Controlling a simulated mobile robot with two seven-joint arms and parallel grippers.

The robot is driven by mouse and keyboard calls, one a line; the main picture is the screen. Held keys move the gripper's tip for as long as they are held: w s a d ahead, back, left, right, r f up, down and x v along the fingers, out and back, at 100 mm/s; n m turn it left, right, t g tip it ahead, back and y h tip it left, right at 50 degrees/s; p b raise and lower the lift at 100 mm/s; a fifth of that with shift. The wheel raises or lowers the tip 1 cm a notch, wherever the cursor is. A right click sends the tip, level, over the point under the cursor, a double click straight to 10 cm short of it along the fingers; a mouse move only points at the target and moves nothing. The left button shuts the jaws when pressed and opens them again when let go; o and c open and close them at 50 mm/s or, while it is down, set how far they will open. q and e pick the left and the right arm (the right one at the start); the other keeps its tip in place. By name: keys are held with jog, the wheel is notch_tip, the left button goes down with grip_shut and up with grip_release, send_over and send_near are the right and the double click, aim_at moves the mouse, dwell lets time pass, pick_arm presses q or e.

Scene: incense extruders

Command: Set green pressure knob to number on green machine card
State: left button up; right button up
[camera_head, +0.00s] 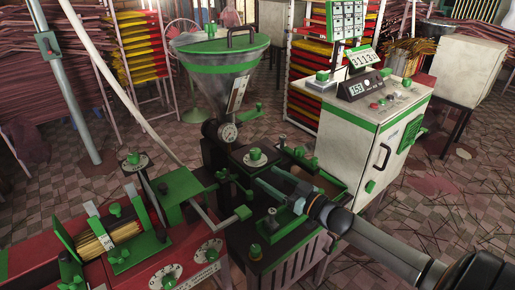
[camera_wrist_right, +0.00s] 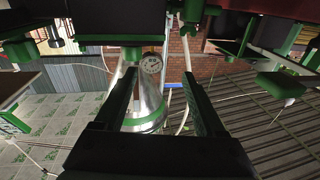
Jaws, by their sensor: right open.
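The green machine has a large green-rimmed hopper (camera_head: 222,72) with a small pale card (camera_head: 237,95) on its side. The writing on the card is too small to read. Below it, a green knob (camera_head: 255,155) sits on a round pale dial on a dark block. My right gripper (camera_head: 268,184) reaches in from the lower right, just in front of this knob and apart from it. In the right wrist view its two fingers (camera_wrist_right: 160,85) are spread with nothing between them. A green knob (camera_wrist_right: 131,53) shows near the left finger there. My left gripper is not in view.
A white cabinet (camera_head: 355,150) with number displays stands to the right. A red machine (camera_head: 165,270) with dials and incense sticks (camera_head: 112,237) is at the lower left. A round gauge (camera_head: 228,132) sits under the hopper. Several green levers surround the dial.

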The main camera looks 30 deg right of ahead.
aim_at(259, 156)
jog(key=s+d+m+h, duration=0.2)
jog(key=d+h, duration=0.1)
jog(key=w, duration=1.2)
jog(key=shift+w+a+r, duration=0.1)
jog(key=shift+a+r, duration=0.05)
jog(key=shift+a, duration=0.1)
jog(key=shift+c, duration=0.2)
grip_shut()
jog(key=shift+n, duration=0.3)
